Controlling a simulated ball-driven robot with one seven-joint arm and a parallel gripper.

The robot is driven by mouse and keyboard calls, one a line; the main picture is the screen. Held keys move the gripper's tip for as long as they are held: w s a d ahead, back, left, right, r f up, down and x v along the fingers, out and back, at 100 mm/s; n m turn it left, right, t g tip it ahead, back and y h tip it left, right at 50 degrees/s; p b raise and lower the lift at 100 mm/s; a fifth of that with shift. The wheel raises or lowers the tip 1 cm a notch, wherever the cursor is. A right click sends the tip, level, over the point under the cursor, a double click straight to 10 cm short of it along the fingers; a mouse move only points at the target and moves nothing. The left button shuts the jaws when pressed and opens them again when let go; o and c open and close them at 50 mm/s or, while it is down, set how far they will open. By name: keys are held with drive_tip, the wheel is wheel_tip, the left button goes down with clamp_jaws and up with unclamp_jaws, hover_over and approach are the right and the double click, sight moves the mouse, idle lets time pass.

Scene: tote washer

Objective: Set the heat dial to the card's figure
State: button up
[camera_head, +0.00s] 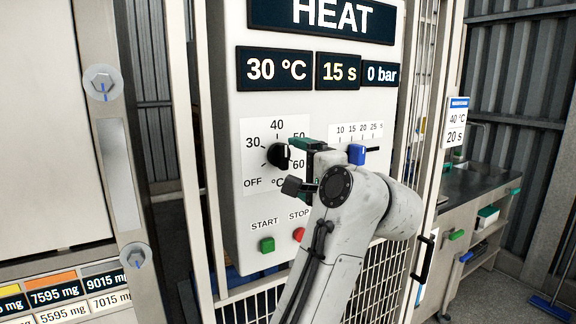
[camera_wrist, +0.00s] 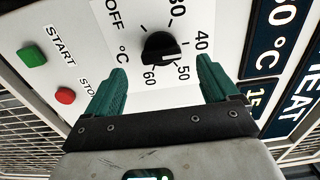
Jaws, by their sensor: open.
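The heat dial (camera_head: 278,155) is a black round knob on a white scale marked OFF, 30, 40, 50 and 60 °C. It shows closer in the wrist view (camera_wrist: 160,46), with a light line on its grip; I cannot tell surely which figure it points to. The temperature display (camera_head: 277,69) reads 30 °C. The card (camera_head: 457,117) at the right reads 40 °C and 20 s. My gripper (camera_head: 292,166) is open, just right of the dial. In the wrist view its green fingers (camera_wrist: 161,66) stand on either side of the dial, apart from it.
A blue slider (camera_head: 357,154) on a seconds scale is right of my gripper. The green START button (camera_head: 267,245) and red STOP button (camera_head: 299,234) sit below the dial. Other displays read 15 s and 0 bar. Wire mesh (camera_head: 375,280) lies below the panel.

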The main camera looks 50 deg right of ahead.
drive_tip(key=shift+v, duration=2.05)
drive_tip(key=shift+f, duration=0.1)
drive_tip(key=s+a+f+n+g+y, duration=0.1)
drive_tip(key=a+f+n+g, duration=0.2)
drive_tip(key=f, duration=0.6)
drive_tip(key=s+a+f+n+g+y, duration=0.1)
drive_tip(key=f+n+g, duration=0.1)
drive_tip(key=f+n, duration=0.5)
drive_tip(key=s+a+f+n+g+y, duration=0.1)
drive_tip(key=a+f+n+g, duration=0.15)
drive_tip(key=f, duration=0.85)
drive_tip(key=s+a+f+n+g+y, duration=0.1)
drive_tip(key=s+a+f+n+g, duration=0.3)
drive_tip(key=s+f, duration=0.7)
drive_tip(key=s+a+f+n+g, duration=0.3)
drive_tip(key=s+f+n+g, duration=0.1)
drive_tip(key=s+f, duration=0.7)
drive_tip(key=shift+s+a+f+g+y, duration=0.35)
drive_tip(key=shift+a+f+g+y, duration=0.1)
drive_tip(key=shift+f, duration=0.55)
